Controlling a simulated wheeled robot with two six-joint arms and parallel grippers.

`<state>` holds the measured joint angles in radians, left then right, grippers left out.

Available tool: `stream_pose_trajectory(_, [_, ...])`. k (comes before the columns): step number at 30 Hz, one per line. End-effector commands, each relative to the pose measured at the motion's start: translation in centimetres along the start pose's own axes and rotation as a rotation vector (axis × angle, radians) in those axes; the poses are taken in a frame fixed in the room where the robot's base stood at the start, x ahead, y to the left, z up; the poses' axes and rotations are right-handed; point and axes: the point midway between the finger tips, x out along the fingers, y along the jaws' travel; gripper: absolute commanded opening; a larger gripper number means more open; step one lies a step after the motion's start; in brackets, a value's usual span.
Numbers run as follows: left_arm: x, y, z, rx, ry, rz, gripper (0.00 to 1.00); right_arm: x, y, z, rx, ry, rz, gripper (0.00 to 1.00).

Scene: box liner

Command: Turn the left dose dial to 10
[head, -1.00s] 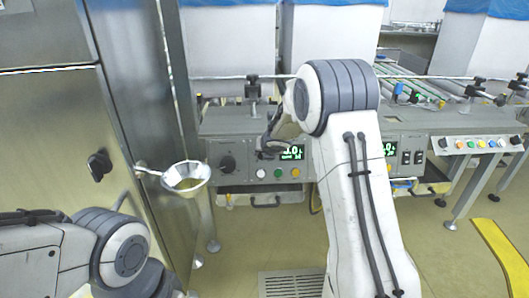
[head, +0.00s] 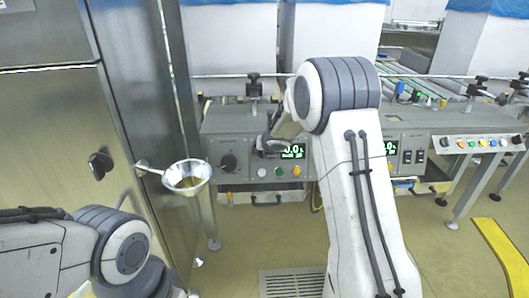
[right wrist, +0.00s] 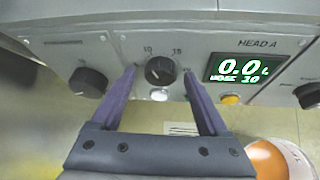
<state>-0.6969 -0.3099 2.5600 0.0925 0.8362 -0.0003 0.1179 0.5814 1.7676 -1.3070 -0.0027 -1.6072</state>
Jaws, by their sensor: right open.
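The left dose dial (right wrist: 159,71) is a round black knob on the grey panel, with 10 and 15 marked above it, in the right wrist view. My right gripper (right wrist: 160,75) is open, with one finger on each side of the knob; I cannot tell whether they touch it. In the head view my right gripper (head: 268,146) is at the panel and hides the dial. The green HEAD A display (right wrist: 239,68) reads 0.0, with a smaller line that seems to say DOSE 10. My left gripper is not in view.
Another black knob (right wrist: 88,82) sits left of the dial. A white button (right wrist: 159,95) and an amber button (right wrist: 230,99) are below. In the head view, a metal funnel (head: 187,178) stands out left of the panel beside a steel cabinet (head: 60,130).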

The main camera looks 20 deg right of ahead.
Motion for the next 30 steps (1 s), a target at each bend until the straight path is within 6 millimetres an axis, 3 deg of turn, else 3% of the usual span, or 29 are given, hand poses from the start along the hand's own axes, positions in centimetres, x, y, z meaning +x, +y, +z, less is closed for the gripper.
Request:
stream_pose_trajectory(15, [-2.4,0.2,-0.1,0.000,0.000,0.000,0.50,-9.0,0.1,0.2,-0.001,-0.001,0.001,0.78])
stream_pose_trajectory(21, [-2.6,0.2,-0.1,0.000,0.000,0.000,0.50,-10.2,0.1,0.0,-0.001,0.000,0.001,0.78])
stream_pose_trajectory(30, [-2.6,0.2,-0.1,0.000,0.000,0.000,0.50,-10.2,0.1,-0.1,-0.001,0.000,0.001,0.78])
